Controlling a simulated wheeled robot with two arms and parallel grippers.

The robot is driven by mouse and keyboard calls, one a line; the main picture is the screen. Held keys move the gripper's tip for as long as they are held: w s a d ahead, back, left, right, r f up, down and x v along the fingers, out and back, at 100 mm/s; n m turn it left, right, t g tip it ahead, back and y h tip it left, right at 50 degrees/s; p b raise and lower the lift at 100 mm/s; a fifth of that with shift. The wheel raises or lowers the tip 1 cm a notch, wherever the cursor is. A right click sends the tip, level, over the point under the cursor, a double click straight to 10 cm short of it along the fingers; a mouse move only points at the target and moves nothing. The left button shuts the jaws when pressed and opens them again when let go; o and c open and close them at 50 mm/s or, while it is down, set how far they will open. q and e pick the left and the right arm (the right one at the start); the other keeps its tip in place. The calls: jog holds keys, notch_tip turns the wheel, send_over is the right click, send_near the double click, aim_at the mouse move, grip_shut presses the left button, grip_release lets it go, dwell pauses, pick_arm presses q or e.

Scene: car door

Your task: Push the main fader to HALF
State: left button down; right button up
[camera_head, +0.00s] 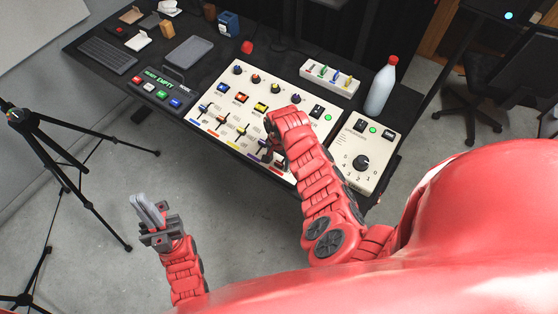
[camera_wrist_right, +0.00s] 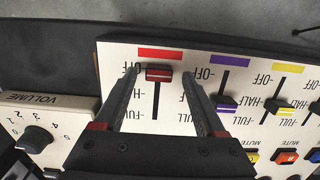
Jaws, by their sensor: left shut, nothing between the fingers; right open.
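The red fader (camera_wrist_right: 159,74), under a red stripe, sits at the OFF end of its slot on the cream mixing panel (camera_wrist_right: 125,50), upside down in the right wrist view. I take it as the main fader. My right gripper (camera_wrist_right: 158,82) is open, with one finger on each side of the red knob. Whether either finger touches the knob cannot be told. In the head view the right arm hides part of the panel's lower right. My left gripper (camera_head: 143,206) is shut and empty, out over the floor in front of the table.
A purple fader (camera_wrist_right: 226,102) and a yellow fader (camera_wrist_right: 283,105) lie beside the right finger. The volume box (camera_head: 362,145), a white bottle (camera_head: 381,88) and a black keypad (camera_head: 163,90) stand around the panel on the dark table (camera_head: 220,148). A tripod (camera_head: 62,150) is at left.

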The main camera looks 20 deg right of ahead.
jog(key=shift+s+f, duration=0.1)
jog(key=shift+f, duration=0.45)
jog(key=shift+c, duration=0.3)
grip_shut()
dwell(0.8)
